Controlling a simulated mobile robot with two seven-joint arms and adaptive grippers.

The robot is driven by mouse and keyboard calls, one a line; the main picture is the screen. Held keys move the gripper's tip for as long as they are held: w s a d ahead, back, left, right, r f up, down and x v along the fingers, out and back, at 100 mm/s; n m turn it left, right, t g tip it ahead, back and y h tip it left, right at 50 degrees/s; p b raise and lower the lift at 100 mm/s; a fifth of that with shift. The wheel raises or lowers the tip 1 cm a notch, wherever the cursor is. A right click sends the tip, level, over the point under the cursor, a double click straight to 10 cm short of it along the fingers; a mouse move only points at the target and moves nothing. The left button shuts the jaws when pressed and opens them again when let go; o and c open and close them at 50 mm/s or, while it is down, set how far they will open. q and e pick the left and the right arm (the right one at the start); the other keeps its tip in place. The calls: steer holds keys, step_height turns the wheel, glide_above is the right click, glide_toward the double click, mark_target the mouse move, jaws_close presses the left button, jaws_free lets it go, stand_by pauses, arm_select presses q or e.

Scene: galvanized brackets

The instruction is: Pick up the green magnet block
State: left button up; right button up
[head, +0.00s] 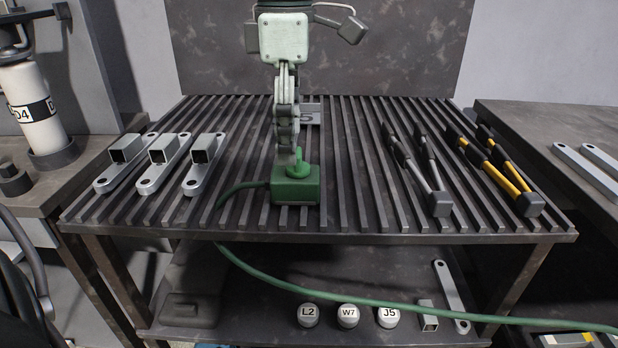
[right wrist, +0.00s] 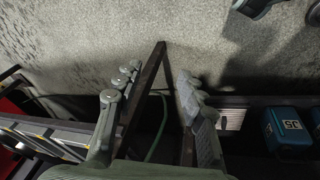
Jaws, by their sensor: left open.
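The green magnet block (head: 295,188) sits on the slatted table (head: 360,225), near the middle of its front half. It has a rounded green knob on top, and a green cable runs from its left side. My left gripper (head: 296,152) points down directly above the block, its fingertips at the height of the knob. Its fingers show nearly edge-on, one behind the other, and it is open. I cannot tell whether a finger touches the knob. My right gripper (right wrist: 157,72) is open and empty in the right wrist view, above the floor and away from the block.
Several galvanized brackets (head: 163,162) lie left of the block. Black clamps (head: 425,165) and yellow-handled tools (head: 500,172) lie to the right. The green cable (head: 400,306) hangs across the front over the lower shelf, which holds labelled round pieces (head: 347,315). A blue box (right wrist: 288,130) shows in the right wrist view.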

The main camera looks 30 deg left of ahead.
mark_target(296, 175)
arm_select(q)
steer(key=f, duration=0.7)
steer(key=shift+d, duration=0.4)
steer(key=shift+c, duration=0.5)
jaws_close()
